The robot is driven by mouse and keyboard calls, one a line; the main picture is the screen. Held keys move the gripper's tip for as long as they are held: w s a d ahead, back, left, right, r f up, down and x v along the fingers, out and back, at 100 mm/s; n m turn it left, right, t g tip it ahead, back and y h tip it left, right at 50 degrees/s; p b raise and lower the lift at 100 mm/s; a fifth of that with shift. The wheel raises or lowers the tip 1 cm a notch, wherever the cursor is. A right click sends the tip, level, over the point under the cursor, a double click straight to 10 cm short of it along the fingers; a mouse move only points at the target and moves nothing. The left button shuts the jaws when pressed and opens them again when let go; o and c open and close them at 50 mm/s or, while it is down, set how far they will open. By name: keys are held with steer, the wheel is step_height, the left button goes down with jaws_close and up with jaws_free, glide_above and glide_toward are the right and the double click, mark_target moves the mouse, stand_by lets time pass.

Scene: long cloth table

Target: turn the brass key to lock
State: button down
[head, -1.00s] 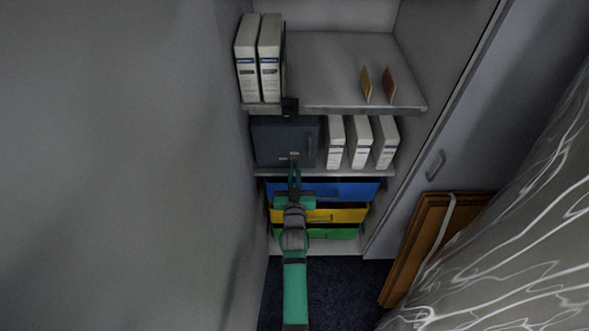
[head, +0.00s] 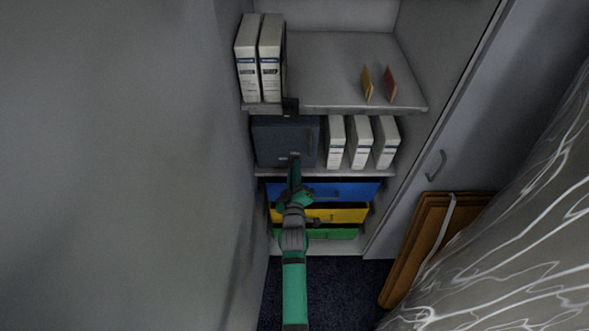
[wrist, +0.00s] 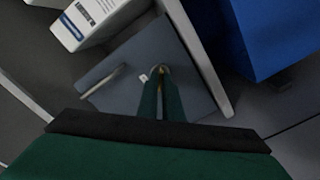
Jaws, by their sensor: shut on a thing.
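A dark grey-blue box (head: 272,143) with a shut door stands at the left of the middle shelf. The door also fills the middle of the wrist view (wrist: 188,58), with a bar handle (wrist: 103,82). My gripper (head: 294,161) is at the lower part of this door. In the wrist view my fingers (wrist: 160,82) are close together at the lock on the door. A small brass-coloured bit of the key (wrist: 160,69) shows at their tips; the rest is hidden between them. I cannot tell the key's exact angle. A small pale mark (wrist: 144,78) is beside it.
White binders (head: 360,142) stand right of the box, and two more (head: 259,58) on the shelf above. Blue (head: 345,190), yellow (head: 350,215) and green (head: 345,234) drawers are below. A wall (head: 120,160) is close on the left.

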steer(key=shift+a+f+n, duration=0.1)
steer(key=shift+n, duration=4.1)
steer(key=c, duration=2)
jaws_free()
steer(key=shift+s, duration=0.15)
steer(key=s, duration=1)
steer(key=shift+s, duration=0.3)
